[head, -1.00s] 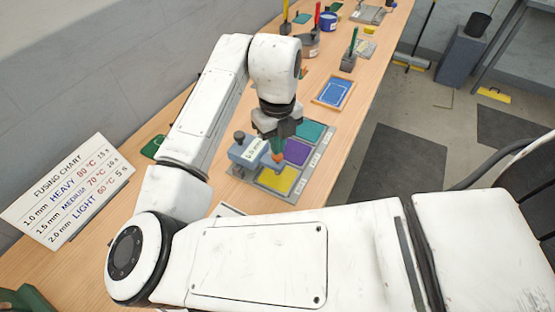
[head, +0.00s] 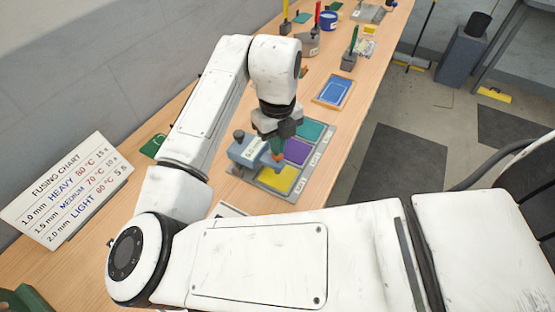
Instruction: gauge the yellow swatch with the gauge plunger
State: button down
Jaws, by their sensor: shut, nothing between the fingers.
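The yellow swatch (head: 279,180) lies flat in the nearest bay of a grey tray (head: 272,194) on the bench. A blue-grey gauge block (head: 246,152) with a pale readout stands at the tray's left side, beside the swatches. My gripper (head: 277,145) points down over the tray, right of the readout and behind the yellow swatch. It is shut with nothing held. An orange piece (head: 278,156) shows right below the fingers; I take it for the gauge plunger, but cannot tell whether the fingers touch it. The fingertips partly hide the gauge's right end.
A purple swatch (head: 297,150) and a teal swatch (head: 311,130) lie farther back in the tray. A blue framed panel (head: 333,92) and a holder with a green handle (head: 349,59) stand beyond. A fusing chart (head: 68,190) stands at left.

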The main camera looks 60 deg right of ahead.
jog(key=shift+f+b, duration=0.95)
jog(key=shift+f, duration=0.25)
jog(key=shift+r, duration=0.2)
jog(key=shift+r+p, duration=2.55)
jog(key=shift+r, duration=0.85)
